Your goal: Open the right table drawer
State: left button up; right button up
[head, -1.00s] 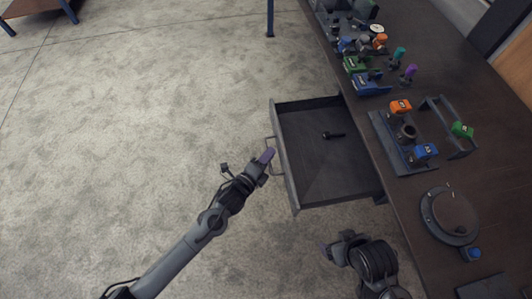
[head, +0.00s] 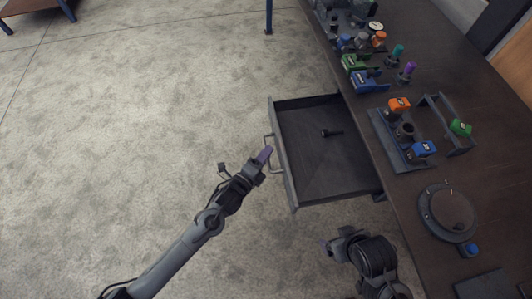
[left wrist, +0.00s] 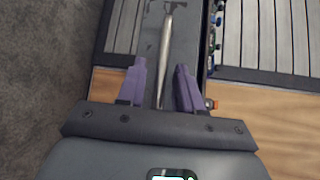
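The drawer (head: 318,170) of the dark table stands pulled out, its inside facing up to the head camera. Its handle (head: 270,143) is a thin bar on the front panel. My left gripper (head: 265,155) is at this handle. In the left wrist view, the purple fingers of my left gripper (left wrist: 160,86) are apart. The silver handle bar (left wrist: 164,62) runs between them with gaps at the sides. My right gripper (head: 326,248) is below the drawer in the picture, away from it; its finger opening is not clear.
A small black object (head: 331,133) lies in the drawer. The dark table (head: 478,165) carries a fixture (head: 388,145) with orange, blue and green parts, a round flange (head: 447,212) and several small coloured parts. The concrete floor (head: 140,110) left of the drawer is clear.

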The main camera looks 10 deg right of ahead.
pick_arm(q)
jog(key=p+v, duration=0.2)
jog(key=v, duration=0.8)
jog(key=shift+p, duration=0.4)
